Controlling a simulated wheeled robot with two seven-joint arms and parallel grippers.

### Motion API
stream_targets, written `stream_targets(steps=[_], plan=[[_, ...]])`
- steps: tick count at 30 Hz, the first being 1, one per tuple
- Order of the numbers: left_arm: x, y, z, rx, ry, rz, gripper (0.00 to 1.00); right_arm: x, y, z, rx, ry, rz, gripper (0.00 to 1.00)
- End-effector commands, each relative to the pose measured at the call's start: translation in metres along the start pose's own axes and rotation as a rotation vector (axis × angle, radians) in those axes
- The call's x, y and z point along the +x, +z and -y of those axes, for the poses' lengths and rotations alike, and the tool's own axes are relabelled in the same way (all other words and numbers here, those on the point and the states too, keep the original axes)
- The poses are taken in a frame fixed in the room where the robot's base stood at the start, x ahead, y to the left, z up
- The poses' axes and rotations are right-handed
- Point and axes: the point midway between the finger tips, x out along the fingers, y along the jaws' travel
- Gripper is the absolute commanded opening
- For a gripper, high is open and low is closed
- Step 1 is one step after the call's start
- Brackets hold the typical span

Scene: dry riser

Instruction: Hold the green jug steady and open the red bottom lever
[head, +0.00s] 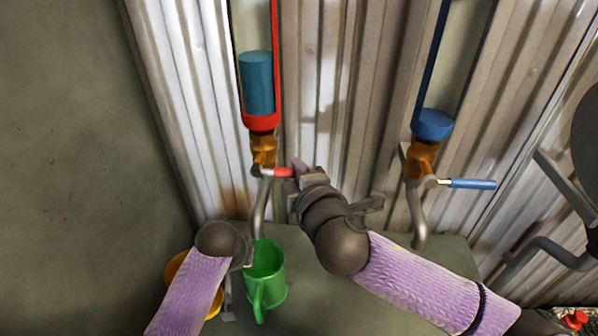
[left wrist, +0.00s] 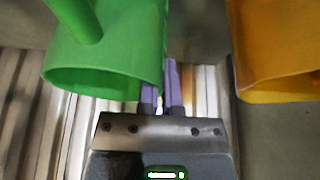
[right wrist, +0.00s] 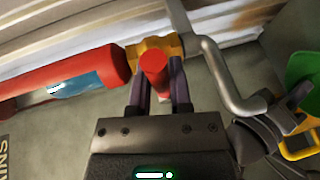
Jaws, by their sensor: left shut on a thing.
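The green jug (head: 267,272) stands on the ledge under the left pipe outlet, its open mouth facing up. My left gripper (head: 246,258) is shut on the jug's left wall; in the left wrist view the fingers (left wrist: 162,88) meet the edge of the green jug (left wrist: 110,60). The red lever (head: 280,172) sticks out to the right from the brass valve (head: 264,150). My right gripper (right wrist: 158,90) has its fingers on either side of the red lever (right wrist: 155,68), apart, with the lever's end between them. Part of the lever is hidden by the fingers.
A yellow jug (head: 178,268) stands left, partly behind my left arm. A second pipe with a blue lever (head: 470,183) is on the right. Corrugated metal (head: 340,80) is behind. A bent grey pipe (head: 262,205) runs down to the jug.

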Motion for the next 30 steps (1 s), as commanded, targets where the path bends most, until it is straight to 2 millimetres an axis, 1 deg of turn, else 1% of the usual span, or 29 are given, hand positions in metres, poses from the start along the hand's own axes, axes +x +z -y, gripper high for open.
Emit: stream_targets(steps=[1,2,30], plan=[[0.0000,0.0000,0.0000,0.000,0.000,0.000,0.00,-0.0001,0.0000,0.0005,0.000,-0.001,0.000,0.05],[0.0000,0.0000,0.0000,0.000,0.000,0.000,0.00,-0.0001,0.0000,0.0005,0.000,-0.001,0.000,0.00],[0.0002,0.0000,0.0001,0.000,0.000,0.000,0.00,-0.0002,0.0000,0.0014,0.000,-0.003,0.000,0.00]])
